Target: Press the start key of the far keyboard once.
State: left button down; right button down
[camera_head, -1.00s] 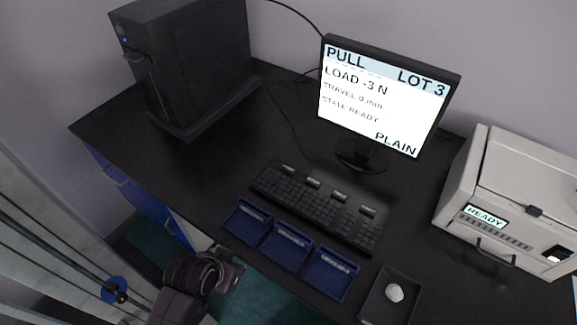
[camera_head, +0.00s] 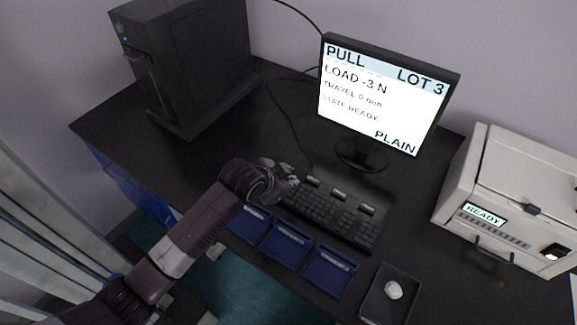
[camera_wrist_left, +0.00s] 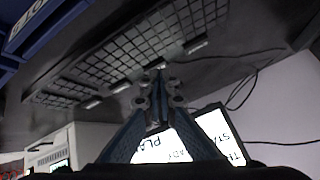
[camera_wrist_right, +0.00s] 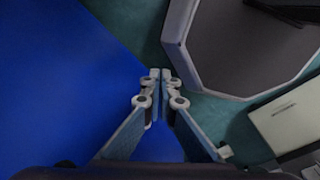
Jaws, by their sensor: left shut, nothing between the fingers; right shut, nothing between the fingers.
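The black keyboard (camera_head: 335,214) lies on the dark desk below the monitor. Several labelled keys stand along its far edge, such as one at the right (camera_head: 367,209). My left gripper (camera_head: 292,181) is shut and empty, over the keyboard's far left end, and hides that corner. In the left wrist view the shut fingertips (camera_wrist_left: 160,72) are near the far edge of the keyboard (camera_wrist_left: 125,60); I cannot tell whether they touch it. The monitor (camera_head: 385,95) reads "PULL", "LOT 3", "LOAD -3 N", "STATE READY", "PLAIN". My right gripper (camera_wrist_right: 160,78) is shut and empty, away from the keyboard.
Blue trays (camera_head: 286,247) line the desk's front edge. A dark tray (camera_head: 377,309) with a white round piece (camera_head: 393,290) is at the right. A black computer tower (camera_head: 190,65) stands at the back left, a white machine (camera_head: 510,195) reading "READY" at the right.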

pick_arm(q)
jog(key=w+a+r+m+t, duration=0.1)
jog(key=w+r, duration=0.3)
jog(key=w, duration=0.7)
jog(key=shift+w+r+m, duration=0.15)
jog(key=shift+r+m, duration=0.1)
jog(key=shift+m, duration=0.45)
notch_tip(320, 180, down, 7)
jog(key=b, duration=0.6)
jog(key=shift+r+b, duration=0.2)
jog(key=shift+b, duration=0.2)
jog(key=shift+a+f, duration=0.15)
jog(key=shift+f, duration=0.25)
jog(key=shift+f+b, duration=0.3)
jog(key=shift+f, duration=0.45)
